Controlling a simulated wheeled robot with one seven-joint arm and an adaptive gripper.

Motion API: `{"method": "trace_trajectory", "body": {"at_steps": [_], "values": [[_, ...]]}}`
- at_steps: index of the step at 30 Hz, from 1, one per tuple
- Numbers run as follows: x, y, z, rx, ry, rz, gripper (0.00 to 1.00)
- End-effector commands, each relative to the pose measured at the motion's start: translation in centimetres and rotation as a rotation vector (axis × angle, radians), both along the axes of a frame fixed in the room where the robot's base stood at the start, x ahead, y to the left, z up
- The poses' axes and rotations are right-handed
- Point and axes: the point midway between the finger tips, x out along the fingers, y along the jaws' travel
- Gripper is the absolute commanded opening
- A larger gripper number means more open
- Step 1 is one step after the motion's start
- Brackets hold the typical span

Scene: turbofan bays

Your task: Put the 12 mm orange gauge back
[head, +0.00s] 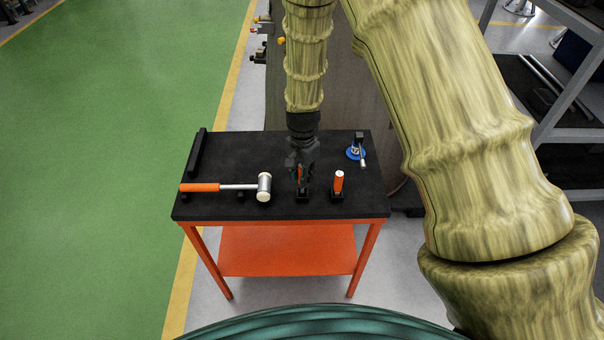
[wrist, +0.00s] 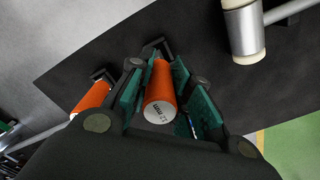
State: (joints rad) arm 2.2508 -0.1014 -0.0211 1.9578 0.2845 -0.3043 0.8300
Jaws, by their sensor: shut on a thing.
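My gripper (head: 302,178) is over the front middle of the black-topped table, pointing down. In the wrist view its green-padded fingers (wrist: 160,95) are shut on an orange cylinder, the 12 mm gauge (wrist: 160,85), whose pale end face reads "12 mm". In the head view only an orange sliver of this gauge (head: 299,173) shows between the fingers. A small black holder (head: 302,197) is directly below the gripper. I cannot tell whether the gauge's lower end is inside it.
A mallet (head: 264,187) lies left on supports. A blue-based tool (head: 356,153) stands back right. A black bar (head: 197,153) lies at the left edge.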

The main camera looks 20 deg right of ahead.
Motion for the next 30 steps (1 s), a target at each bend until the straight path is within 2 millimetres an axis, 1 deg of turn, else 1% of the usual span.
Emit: {"method": "trace_trajectory", "body": {"at_steps": [13, 30], "values": [[0.0, 0.0, -0.05, 0.0, 0.0, 0.0, 0.0], [0.02, 0.0, -0.68, 0.0, 0.0, 0.0, 0.0]]}}
